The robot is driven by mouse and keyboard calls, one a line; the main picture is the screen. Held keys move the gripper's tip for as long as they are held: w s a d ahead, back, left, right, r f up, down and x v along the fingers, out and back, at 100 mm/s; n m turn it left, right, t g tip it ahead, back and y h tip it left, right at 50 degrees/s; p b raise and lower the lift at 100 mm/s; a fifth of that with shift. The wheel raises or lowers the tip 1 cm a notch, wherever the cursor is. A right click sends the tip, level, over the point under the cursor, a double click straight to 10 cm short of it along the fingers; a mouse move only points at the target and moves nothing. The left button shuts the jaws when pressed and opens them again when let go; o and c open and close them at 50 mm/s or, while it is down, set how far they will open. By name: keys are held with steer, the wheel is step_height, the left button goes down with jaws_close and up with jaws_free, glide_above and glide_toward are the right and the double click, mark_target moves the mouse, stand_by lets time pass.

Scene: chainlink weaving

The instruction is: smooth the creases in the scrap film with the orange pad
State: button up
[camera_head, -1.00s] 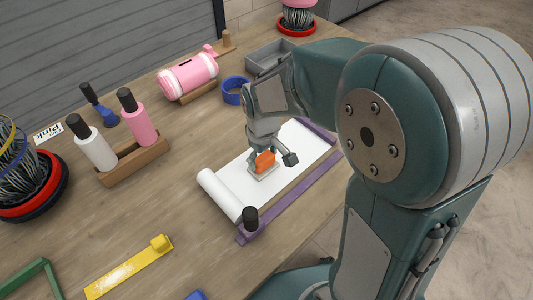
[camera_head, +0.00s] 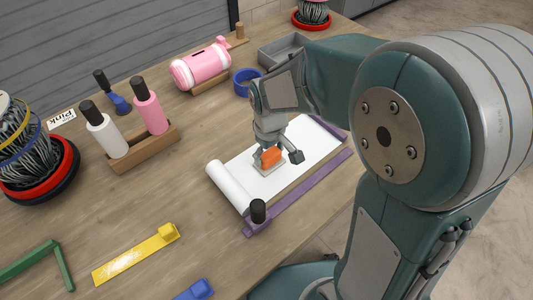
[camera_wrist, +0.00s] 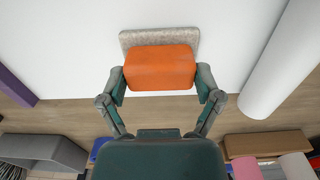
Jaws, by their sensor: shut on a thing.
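The orange pad (camera_head: 271,157) is an orange block on a pale grey felt base. My gripper (camera_head: 276,160) is shut on its orange block. In the wrist view the orange pad (camera_wrist: 160,68) sits between both fingers, with the felt base (camera_wrist: 160,40) showing beyond it. The pad is on or just above the white film (camera_head: 300,145); contact is hard to tell. The film lies flat with a rolled end (camera_head: 229,187) at its left. The wrist view shows the white film (camera_wrist: 60,50) and its roll (camera_wrist: 275,75). I cannot make out creases at this size.
A purple strip (camera_head: 300,192) with a black knob (camera_head: 258,211) runs along the film's near edge. A blue ring (camera_head: 246,82), a grey tray (camera_head: 284,48) and a wooden rack (camera_head: 143,150) with bottles stand behind and left. Bare tabletop lies left of the roll.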

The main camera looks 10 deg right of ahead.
steer(key=shift+w+d, duration=0.4)
steer(key=shift+d, duration=0.2)
steer(key=shift+w+d, duration=0.35)
steer(key=shift+d, duration=0.25)
steer(key=shift+a, duration=0.1)
steer(key=shift+s+a, duration=0.5)
steer(key=shift+a, duration=0.25)
steer(key=shift+s+a, duration=0.5)
steer(key=shift+a, duration=0.2)
steer(key=shift+r, duration=3.55)
